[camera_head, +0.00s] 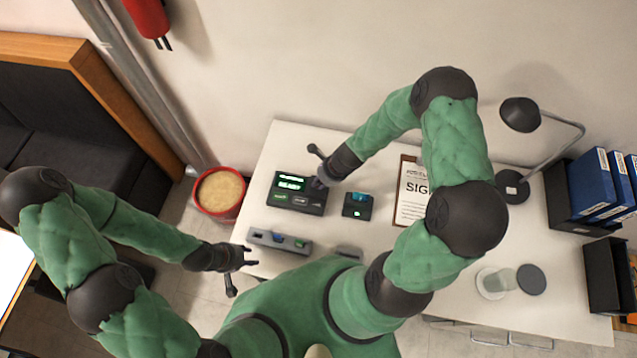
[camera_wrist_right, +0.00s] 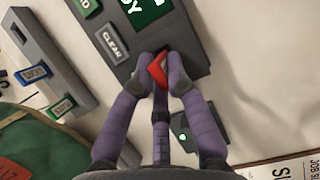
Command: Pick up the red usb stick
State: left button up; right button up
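The red usb stick (camera_wrist_right: 158,70) shows in the right wrist view between the fingertips of my right gripper (camera_wrist_right: 161,75), in front of the dark marker device (camera_wrist_right: 198,58). The fingertips close in on it from both sides and partly cover it. I cannot tell whether the stick still touches the device. In the head view my right gripper (camera_head: 320,170) is at the right end of the marker device (camera_head: 284,197), and the stick is hidden there. My left gripper (camera_head: 240,265) is open and empty off the table's left edge.
A grey holder (camera_head: 263,238) with blue and green sticks lies at the table's front left. A small dark box (camera_head: 357,211) stands right of the device. A clipboard (camera_head: 408,205), a lamp (camera_head: 520,115) and blue binders (camera_head: 590,185) are further right.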

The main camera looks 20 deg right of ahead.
dwell(0.3)
pick_arm(q)
jog(key=shift+r+p, duration=0.35)
pick_arm(e)
jog(key=shift+r, duration=0.65)
pick_arm(q)
jog(key=shift+r+p, duration=0.7)
pick_arm(e)
notch_tip(320, 180, up, 2)
jog(key=shift+r, duration=0.2)
pick_arm(q)
jog(key=shift+r+p, duration=0.55)
pick_arm(e)
jog(key=s+a+r, duration=0.2)
jog(key=a+r, duration=0.1)
jog(key=r, duration=0.2)
jog(key=shift+s+a, duration=0.25)
jog(key=shift+s, duration=0.05)
jog(key=s+a+r, duration=0.1)
jog(key=s+a, duration=0.1)
jog(key=s+a+r, duration=0.2)
jog(key=a, duration=0.1)
jog(key=s+a+r, duration=0.1)
jog(key=s+a, duration=0.1)
jog(key=shift+a+r, duration=0.15)
jog(key=shift+a, duration=0.15)
jog(key=shift+w+a, duration=0.2)
jog(key=shift+a, duration=1.5)
jog(key=shift+w+a, duration=0.2)
jog(key=shift+a, duration=1.5)
